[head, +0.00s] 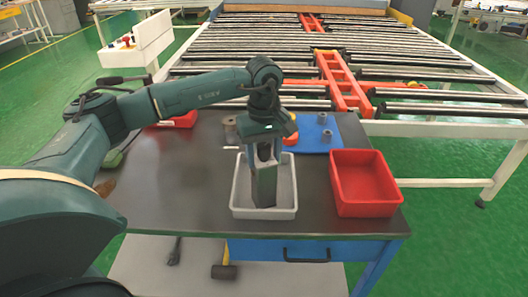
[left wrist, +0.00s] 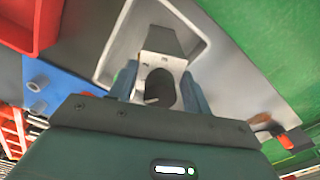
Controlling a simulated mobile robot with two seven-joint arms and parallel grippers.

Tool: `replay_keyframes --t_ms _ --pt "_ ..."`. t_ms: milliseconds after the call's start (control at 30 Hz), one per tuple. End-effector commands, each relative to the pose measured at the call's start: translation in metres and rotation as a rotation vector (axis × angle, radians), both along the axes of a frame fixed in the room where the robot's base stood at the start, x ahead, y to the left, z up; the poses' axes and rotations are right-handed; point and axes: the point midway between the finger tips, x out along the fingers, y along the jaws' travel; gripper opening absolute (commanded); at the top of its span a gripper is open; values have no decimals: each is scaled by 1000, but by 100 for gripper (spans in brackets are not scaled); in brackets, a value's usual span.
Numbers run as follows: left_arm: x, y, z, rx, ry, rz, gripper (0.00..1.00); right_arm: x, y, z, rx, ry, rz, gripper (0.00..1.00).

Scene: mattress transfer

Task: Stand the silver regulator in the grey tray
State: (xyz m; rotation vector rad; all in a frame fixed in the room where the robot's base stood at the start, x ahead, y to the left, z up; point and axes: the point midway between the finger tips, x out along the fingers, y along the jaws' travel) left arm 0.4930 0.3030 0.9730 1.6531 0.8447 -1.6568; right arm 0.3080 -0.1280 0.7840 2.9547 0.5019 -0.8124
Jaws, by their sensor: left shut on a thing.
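My left gripper (head: 264,185) points down over the grey tray (head: 236,196) on the dark table. It is shut on the silver regulator (left wrist: 164,42), which shows between the two fingers in the left wrist view, with a dark round part close to the gripper. The tray's pale rim (left wrist: 112,42) surrounds the regulator in that view. In the head view the gripper mostly hides the regulator, so I cannot tell whether its base touches the tray floor. My right gripper is not in view.
A red bin (head: 365,183) stands just right of the tray. Behind it, a blue mat (head: 318,133) holds small grey cylindrical parts. Another red container (head: 180,120) is at the back left. A roller conveyor (head: 345,80) lies beyond the table. The table's left part is clear.

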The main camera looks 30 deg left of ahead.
Motion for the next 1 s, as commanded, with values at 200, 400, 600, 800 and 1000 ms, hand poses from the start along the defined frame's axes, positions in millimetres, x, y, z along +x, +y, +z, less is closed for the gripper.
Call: replay_keyframes --t_ms 200,400,600,800,1000 --pt "1 0 2 -2 -6 1 0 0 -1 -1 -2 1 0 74" --pt "0 0 -3 -1 -1 0 54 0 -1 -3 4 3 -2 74" --pt "0 0 -3 -1 -1 0 70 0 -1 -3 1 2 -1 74" --pt "0 0 -3 -1 -1 0 70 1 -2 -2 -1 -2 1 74" --pt "1 0 10 -2 -4 0 70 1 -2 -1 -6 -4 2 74"
